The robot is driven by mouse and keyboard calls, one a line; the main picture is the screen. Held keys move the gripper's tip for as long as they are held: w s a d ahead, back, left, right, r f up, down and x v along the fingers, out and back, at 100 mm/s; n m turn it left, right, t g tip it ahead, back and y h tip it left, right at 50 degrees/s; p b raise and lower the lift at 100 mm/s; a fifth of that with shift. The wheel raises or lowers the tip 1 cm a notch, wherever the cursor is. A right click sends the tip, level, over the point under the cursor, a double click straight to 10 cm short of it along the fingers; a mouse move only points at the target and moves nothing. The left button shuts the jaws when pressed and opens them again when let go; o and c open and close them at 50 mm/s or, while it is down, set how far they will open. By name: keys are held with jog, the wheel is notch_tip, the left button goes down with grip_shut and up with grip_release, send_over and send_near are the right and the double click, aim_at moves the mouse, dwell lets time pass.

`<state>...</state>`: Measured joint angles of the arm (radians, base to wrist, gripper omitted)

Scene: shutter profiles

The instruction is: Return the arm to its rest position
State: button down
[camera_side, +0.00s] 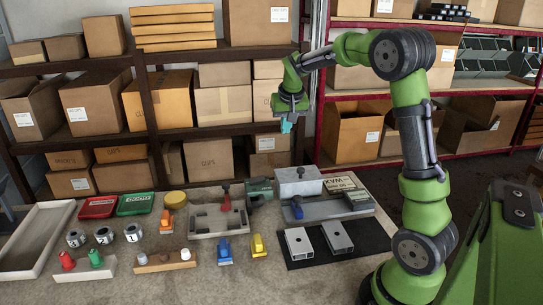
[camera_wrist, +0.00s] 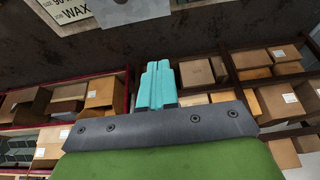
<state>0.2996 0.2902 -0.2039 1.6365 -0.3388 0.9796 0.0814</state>
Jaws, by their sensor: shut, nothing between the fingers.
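My green arm stands at the right in the side view, raised over the bench. My gripper (camera_side: 286,126) hangs high above the back of the bench, in front of the shelves, pointing down. In the wrist view its light-blue fingers (camera_wrist: 156,84) are together, with nothing between them. It touches nothing on the bench.
The bench holds two grey metal profiles (camera_side: 339,237) on a black mat, a grey fixture plate (camera_side: 205,222), a white-grey block (camera_side: 297,180), red (camera_side: 99,207) and green (camera_side: 135,204) trays, several cans and a long white tray (camera_side: 34,240). Shelves with boxes (camera_side: 258,22) stand behind.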

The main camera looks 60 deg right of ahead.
jog(key=s+a+r+n+t+y, duration=0.1)
jog(key=s+a+n+t+y, duration=0.1)
jog(key=s+a, duration=0.7)
jog(key=s+a+r+n+t+y, duration=0.2)
jog(key=s+a, duration=0.8)
jog(key=a, duration=0.8)
jog(key=shift+a+r+n+y, duration=0.2)
jog(key=shift+n+y, duration=0.3)
jog(key=shift+y, duration=0.1)
